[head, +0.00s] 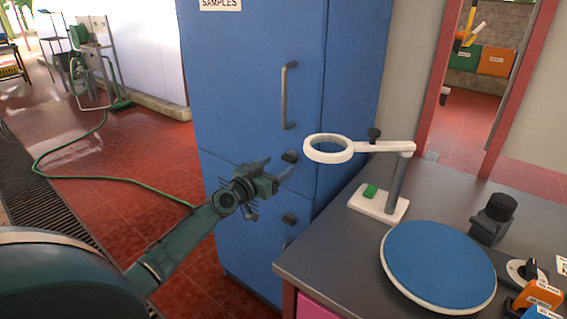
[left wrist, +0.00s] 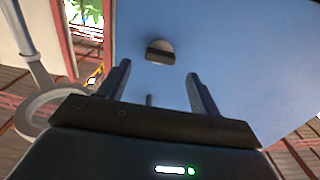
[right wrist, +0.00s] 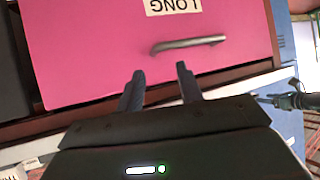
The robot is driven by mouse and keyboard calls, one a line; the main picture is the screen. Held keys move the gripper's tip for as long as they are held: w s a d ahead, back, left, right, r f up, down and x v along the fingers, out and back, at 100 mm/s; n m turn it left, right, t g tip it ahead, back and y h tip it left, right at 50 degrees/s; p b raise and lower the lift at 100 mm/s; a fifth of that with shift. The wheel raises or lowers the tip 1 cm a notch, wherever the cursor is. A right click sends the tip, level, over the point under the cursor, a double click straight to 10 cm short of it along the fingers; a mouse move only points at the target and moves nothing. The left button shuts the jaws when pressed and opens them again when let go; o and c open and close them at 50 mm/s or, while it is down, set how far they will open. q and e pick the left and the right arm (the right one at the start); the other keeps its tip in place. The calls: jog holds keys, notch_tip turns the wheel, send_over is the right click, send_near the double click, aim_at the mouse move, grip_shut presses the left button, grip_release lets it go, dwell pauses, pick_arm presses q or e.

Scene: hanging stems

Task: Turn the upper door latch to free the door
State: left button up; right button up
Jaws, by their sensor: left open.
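The blue cabinet (head: 240,90) has a grey vertical handle (head: 287,95) on its upper door. A dark upper latch knob (head: 290,156) sits below that handle, and a second dark knob (head: 289,219) sits lower. My left gripper (head: 276,171) is open and empty, just in front of and slightly below the upper knob. In the left wrist view a dark rounded knob (left wrist: 160,52) shows ahead, between and beyond the open fingers, apart from them. My right gripper (right wrist: 159,80) is open and empty, outside the head view, facing a pink drawer (right wrist: 100,45).
A bench (head: 330,235) stands right of the cabinet, with a white ring magnifier (head: 328,149) on a stand and a blue round plate (head: 440,265). The magnifier ring reaches near the upper knob. The drawer has a metal handle (right wrist: 188,43).

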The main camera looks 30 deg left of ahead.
aim_at(287, 159)
pick_arm(q)
jog(key=shift+w+d, duration=0.1)
jog(key=shift+w, duration=1.15)
jog(key=shift+w+b, duration=0.3)
jog(key=shift+w, duration=0.35)
pick_arm(e)
jog(key=shift+w+a+r, duration=0.15)
jog(key=shift+a, duration=0.05)
pick_arm(q)
jog(key=c, duration=1)
pick_arm(e)
jog(key=shift+s+f, duration=0.2)
jog(key=shift+f, duration=0.05)
